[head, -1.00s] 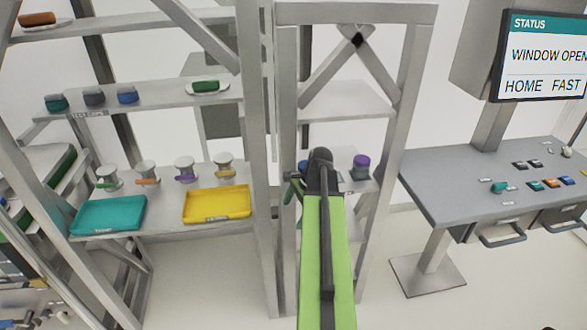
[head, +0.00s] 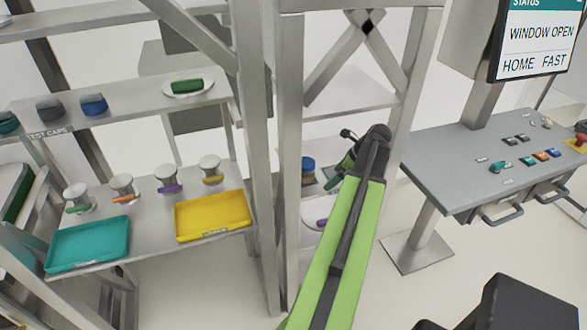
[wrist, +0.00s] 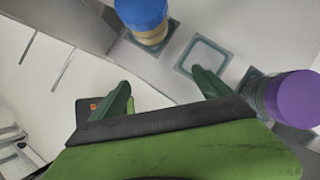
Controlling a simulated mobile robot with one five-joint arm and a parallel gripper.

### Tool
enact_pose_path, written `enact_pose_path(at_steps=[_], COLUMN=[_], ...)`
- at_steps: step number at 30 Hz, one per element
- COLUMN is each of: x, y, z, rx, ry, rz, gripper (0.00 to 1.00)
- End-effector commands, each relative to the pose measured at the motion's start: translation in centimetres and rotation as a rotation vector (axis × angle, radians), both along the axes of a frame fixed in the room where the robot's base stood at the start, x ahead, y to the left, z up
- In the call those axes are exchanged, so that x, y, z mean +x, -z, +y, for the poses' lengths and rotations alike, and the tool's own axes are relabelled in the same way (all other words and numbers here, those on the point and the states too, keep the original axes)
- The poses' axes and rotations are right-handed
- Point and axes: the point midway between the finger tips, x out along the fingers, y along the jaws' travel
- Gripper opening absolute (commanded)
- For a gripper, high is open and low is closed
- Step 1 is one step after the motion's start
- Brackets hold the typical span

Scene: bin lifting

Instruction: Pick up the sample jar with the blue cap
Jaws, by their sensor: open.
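The sample jar with the blue cap (wrist: 142,14) stands upright on a square pad at the top of the wrist view, cut off by the edge. In the head view its blue cap (head: 308,164) shows just left of my gripper (head: 341,160). In the wrist view my gripper (wrist: 160,80) is open, its green fingers apart with nothing between them. The blue-capped jar lies beyond the fingertips, apart from them.
An empty square pad (wrist: 203,55) lies between the two jars. A shelf post (head: 288,150) stands left of the blue-capped jar. A yellow tray (head: 213,216) and teal tray (head: 88,244) lie on the left shelf. A grey console (head: 480,165) stands right.

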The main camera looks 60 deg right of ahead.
Motion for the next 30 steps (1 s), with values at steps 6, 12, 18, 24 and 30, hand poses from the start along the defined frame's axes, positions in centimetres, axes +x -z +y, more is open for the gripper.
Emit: enact_pose_path(at_steps=[6, 12, 18, 24, 30], x=[2.3, 6.3, 7.5, 8.8, 12.6], y=[0.0, 0.0, 0.0, 0.0, 0.1], z=[0.4, 1.0, 1.2, 1.4, 2.0], rx=[-0.001, -0.001, -0.001, -0.001, -0.001], ry=[-0.008, -0.010, -0.007, -0.010, -0.011], rz=[0.000, 0.001, 0.001, 0.001, 0.001], gripper=[0.88, 0.88, 0.88, 0.88, 0.88])
